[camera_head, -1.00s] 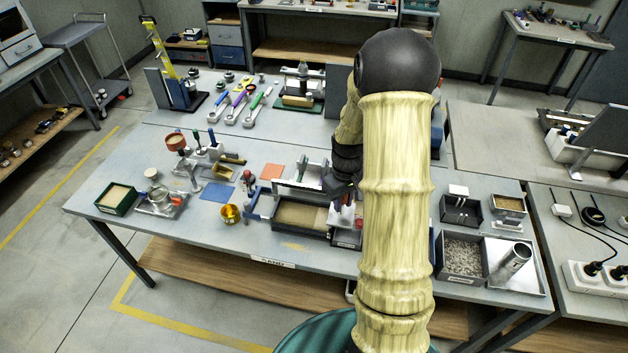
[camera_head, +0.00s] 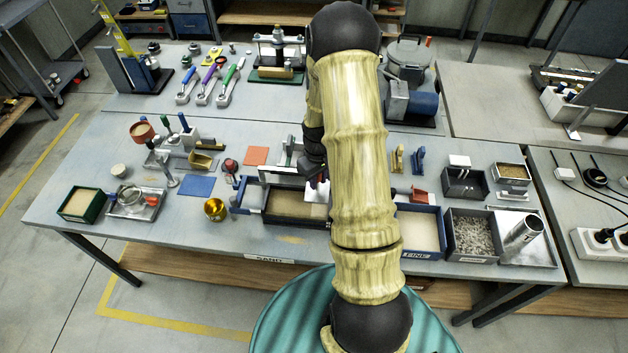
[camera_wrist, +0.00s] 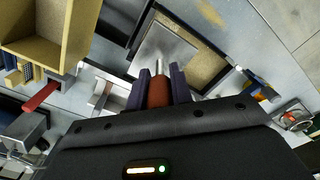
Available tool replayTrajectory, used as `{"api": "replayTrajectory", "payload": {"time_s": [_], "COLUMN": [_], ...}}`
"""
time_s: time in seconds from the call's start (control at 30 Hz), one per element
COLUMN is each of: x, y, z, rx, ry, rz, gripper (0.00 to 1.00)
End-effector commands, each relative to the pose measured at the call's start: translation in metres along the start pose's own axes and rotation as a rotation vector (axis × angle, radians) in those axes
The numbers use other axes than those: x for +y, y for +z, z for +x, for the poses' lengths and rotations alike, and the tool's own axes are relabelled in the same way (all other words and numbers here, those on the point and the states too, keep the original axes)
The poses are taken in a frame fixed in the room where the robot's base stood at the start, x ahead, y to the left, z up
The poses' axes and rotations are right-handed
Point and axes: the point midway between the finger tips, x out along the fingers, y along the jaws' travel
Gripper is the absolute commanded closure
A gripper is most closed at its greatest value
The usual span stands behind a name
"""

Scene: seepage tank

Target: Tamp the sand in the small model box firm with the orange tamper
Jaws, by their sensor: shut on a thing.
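My gripper (camera_wrist: 159,76) is shut on the orange tamper's handle (camera_wrist: 158,93), which sits between its two dark fingers in the wrist view. The tamper's pale square plate (camera_wrist: 163,52) is beyond the fingers, over the sand. The dark-walled model box (camera_head: 285,226) holds flat tan sand (camera_head: 292,203); the sand also shows in the wrist view (camera_wrist: 202,69). In the head view my gripper (camera_head: 317,178) is above the box's right part, and my arm hides the box's right end. I cannot tell whether the plate touches the sand.
A blue tray of fine sand (camera_head: 418,255) stands right of the box, with a gravel bin (camera_head: 472,235) and a metal cylinder (camera_head: 525,232) beyond. A brass cup (camera_head: 215,209) and a blue mat (camera_head: 198,186) lie to the left.

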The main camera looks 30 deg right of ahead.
Motion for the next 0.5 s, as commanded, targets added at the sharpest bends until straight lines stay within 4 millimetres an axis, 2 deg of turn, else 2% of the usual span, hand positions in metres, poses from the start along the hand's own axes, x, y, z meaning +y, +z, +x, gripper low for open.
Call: {"api": "replayTrajectory", "payload": {"time_s": [0.03,0.1,0.5], "x": [-0.0003,-0.0004,-0.0004], "y": [0.0002,0.0005,0.0002], "z": [0.0116,0.0173,0.0194], "rx": [0.000,0.000,0.002], "ry": [0.000,0.000,0.001], "rz": [-0.001,-0.001,-0.001], "gripper": [1.00,1.00,1.00]}}
